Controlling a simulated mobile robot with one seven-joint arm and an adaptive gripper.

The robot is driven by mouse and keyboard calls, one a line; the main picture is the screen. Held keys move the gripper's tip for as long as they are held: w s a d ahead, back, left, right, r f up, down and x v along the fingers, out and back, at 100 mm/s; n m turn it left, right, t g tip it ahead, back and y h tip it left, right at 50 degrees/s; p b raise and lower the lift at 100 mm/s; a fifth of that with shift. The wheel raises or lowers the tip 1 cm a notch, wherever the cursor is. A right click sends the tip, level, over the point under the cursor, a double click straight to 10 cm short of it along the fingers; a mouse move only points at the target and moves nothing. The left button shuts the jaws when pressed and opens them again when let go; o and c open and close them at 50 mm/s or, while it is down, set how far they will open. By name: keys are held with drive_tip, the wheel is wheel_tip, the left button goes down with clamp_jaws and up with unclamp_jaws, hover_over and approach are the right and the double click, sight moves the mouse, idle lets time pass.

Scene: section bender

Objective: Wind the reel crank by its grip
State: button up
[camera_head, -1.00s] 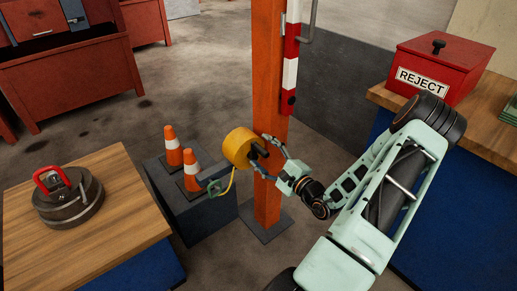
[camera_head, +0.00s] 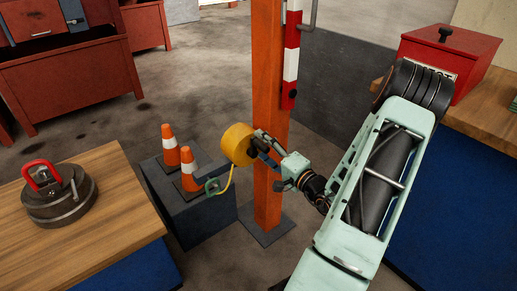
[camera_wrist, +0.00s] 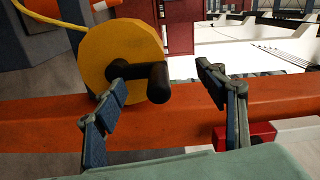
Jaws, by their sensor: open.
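The yellow reel (camera_head: 237,145) is mounted on the orange post (camera_head: 267,100), with a yellow cord hanging from it. In the wrist view the reel (camera_wrist: 105,45) shows its round face, with a black crank arm (camera_wrist: 137,87) across it. The crank's black grip (camera_wrist: 159,83) sticks out toward the camera. My gripper (camera_wrist: 160,77) is open, with one finger left of the grip and the other well to its right. The left fingertip lies close to the crank; I cannot tell whether it touches. In the head view my gripper (camera_head: 267,155) partly hides the crank.
Two traffic cones (camera_head: 188,170) stand on a grey block (camera_head: 205,218) left of the post. A wooden table (camera_head: 115,205) with a round, red-handled object (camera_head: 60,195) is at left. A red box (camera_head: 470,55) stands on the right bench. A red-white pole (camera_head: 291,60) hangs beside the post.

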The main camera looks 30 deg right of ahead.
drive_tip(key=shift+f+n+b, duration=0.35)
drive_tip(key=shift+n+b, duration=0.15)
drive_tip(key=shift+b, duration=0.05)
drive_tip(key=shift+a+r+n, duration=0.1)
drive_tip(key=shift+r+n, duration=0.2)
drive_tip(key=shift+n, duration=0.9)
drive_tip(key=n, duration=0.6)
drive_tip(key=shift+n, duration=0.4)
drive_tip(key=n, duration=0.6)
drive_tip(key=shift+f, duration=0.2)
drive_tip(key=shift+n, duration=0.4)
